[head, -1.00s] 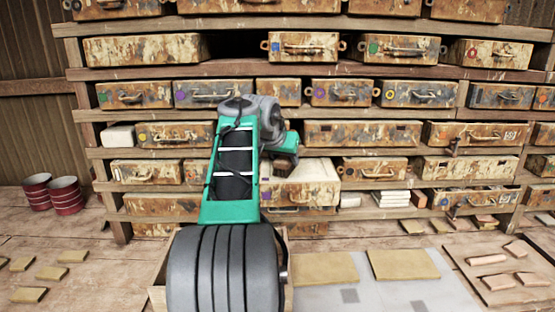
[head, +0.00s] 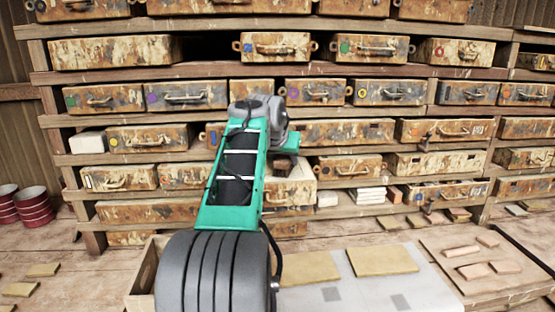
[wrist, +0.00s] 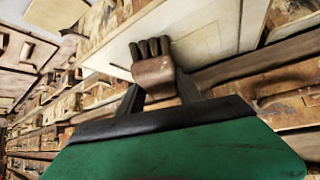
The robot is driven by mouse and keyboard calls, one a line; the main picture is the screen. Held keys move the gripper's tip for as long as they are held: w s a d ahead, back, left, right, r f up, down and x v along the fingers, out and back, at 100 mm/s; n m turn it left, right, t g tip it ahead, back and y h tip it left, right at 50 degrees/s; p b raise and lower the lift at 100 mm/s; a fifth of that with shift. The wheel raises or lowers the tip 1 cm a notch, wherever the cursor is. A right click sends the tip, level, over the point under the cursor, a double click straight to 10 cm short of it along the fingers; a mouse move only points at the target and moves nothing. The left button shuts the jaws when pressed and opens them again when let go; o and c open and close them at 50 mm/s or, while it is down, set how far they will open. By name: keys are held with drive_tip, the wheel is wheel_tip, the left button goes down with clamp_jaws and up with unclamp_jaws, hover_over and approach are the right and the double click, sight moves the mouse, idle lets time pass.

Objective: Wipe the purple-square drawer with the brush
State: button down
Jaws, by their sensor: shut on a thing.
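My gripper (wrist: 160,98) is shut on the brush (wrist: 153,75), which has a brown handle block and dark bristles. The bristles point up in the wrist view, in front of a pale flat surface (wrist: 210,35); I cannot tell whether they touch it. In the head view the brush (head: 283,165) is a small brown block beside my arm, over a pulled-out drawer with a pale top (head: 300,180). Purple marks show on a second-row drawer (head: 187,94) and on another drawer (head: 318,91) to its right; their shapes are too small to tell surely. My arm hides part of the rack.
The wooden rack (head: 230,70) holds several rusty drawers with coloured marks. Tan tiles (head: 382,260) lie on a pale sheet in front at right. A wooden box (head: 142,280) stands beside my arm's base. Red tins (head: 33,207) stand at the left.

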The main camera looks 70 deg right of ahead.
drive_tip(key=shift+s+d, duration=0.35)
drive_tip(key=shift+s, duration=0.4)
drive_tip(key=shift+s+d, duration=0.35)
drive_tip(key=shift+s, duration=0.35)
drive_tip(key=shift+p, duration=0.4)
drive_tip(key=shift+w+a, duration=0.45)
drive_tip(key=shift+w, duration=0.45)
drive_tip(key=shift+w+a, duration=0.4)
drive_tip(key=shift+w, duration=0.45)
drive_tip(key=shift+w+a+f, duration=0.1)
drive_tip(key=shift+w+a, duration=0.2)
drive_tip(key=shift+w, duration=0.3)
drive_tip(key=shift+w+a, duration=0.3)
drive_tip(key=shift+w, duration=0.3)
drive_tip(key=shift+w+a+p, duration=0.35)
drive_tip(key=shift+w+a, duration=0.15)
drive_tip(key=shift+w, duration=0.45)
drive_tip(key=shift+w+a+p, duration=0.4)
drive_tip(key=shift+w+a, duration=0.05)
drive_tip(key=shift+w, duration=0.45)
drive_tip(key=shift+w+a+p, duration=0.35)
drive_tip(key=shift+w+a, duration=0.15)
drive_tip(key=shift+w, duration=0.45)
